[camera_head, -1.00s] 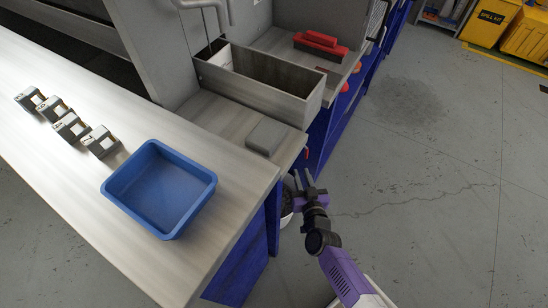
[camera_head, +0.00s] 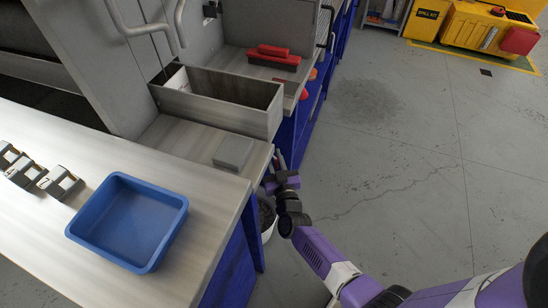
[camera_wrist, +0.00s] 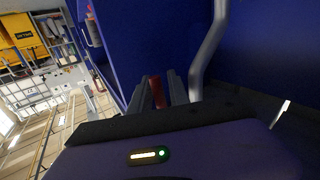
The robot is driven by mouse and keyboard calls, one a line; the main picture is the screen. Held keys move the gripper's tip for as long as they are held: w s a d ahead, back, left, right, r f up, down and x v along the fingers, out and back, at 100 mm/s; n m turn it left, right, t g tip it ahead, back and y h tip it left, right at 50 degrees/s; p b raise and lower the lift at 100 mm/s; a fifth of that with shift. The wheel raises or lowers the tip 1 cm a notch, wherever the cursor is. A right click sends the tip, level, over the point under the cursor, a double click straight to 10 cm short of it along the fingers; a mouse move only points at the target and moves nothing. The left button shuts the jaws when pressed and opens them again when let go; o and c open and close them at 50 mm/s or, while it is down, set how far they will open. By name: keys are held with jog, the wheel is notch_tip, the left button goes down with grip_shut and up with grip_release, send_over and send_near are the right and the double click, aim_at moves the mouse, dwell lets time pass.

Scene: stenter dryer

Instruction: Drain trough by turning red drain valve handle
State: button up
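The trough (camera_head: 225,109) is an open grey metal box on the bench in the head view; I cannot make out whether it holds liquid. The red drain valve handle (camera_wrist: 158,92) shows in the wrist view as a narrow red bar between the two fingers of my gripper (camera_wrist: 160,92). The fingers are close together, one on each side of it, and look shut on it. In the head view my gripper (camera_head: 279,162) is low beside the bench end, below the trough; its fingertips are partly hidden and the handle is not clear there.
A grey pipe (camera_wrist: 208,50) runs close to the right of the fingers, against blue panels. A bucket (camera_head: 267,214) stands under the bench edge by my wrist. A blue tray (camera_head: 125,220) and a grey block (camera_head: 233,152) lie on the bench. Floor on the right is clear.

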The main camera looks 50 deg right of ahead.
grip_shut()
dwell(1.5)
